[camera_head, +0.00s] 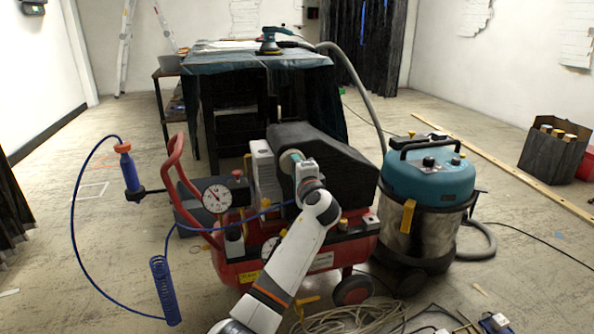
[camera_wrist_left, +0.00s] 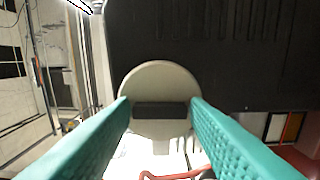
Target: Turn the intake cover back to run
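The intake cover (camera_wrist_left: 158,78) is a round beige disc with a dark horizontal bar across its middle. In the head view the cover (camera_head: 290,161) sits on the near face of the black housing on the red compressor, partly hidden by my gripper. My left gripper (camera_head: 299,164) reaches up to it from below. In the left wrist view its teal fingers (camera_wrist_left: 161,101) are spread apart, one at each end of the bar. I cannot tell whether they touch it. No cover markings are readable. My right gripper is in neither view.
The red compressor (camera_head: 244,268) has a gauge (camera_head: 217,197) and a coiled blue hose (camera_head: 164,288) at left. A teal vacuum (camera_head: 428,182) stands close at right. Loose cable (camera_head: 350,320) lies on the floor in front. A draped table (camera_head: 236,62) stands behind.

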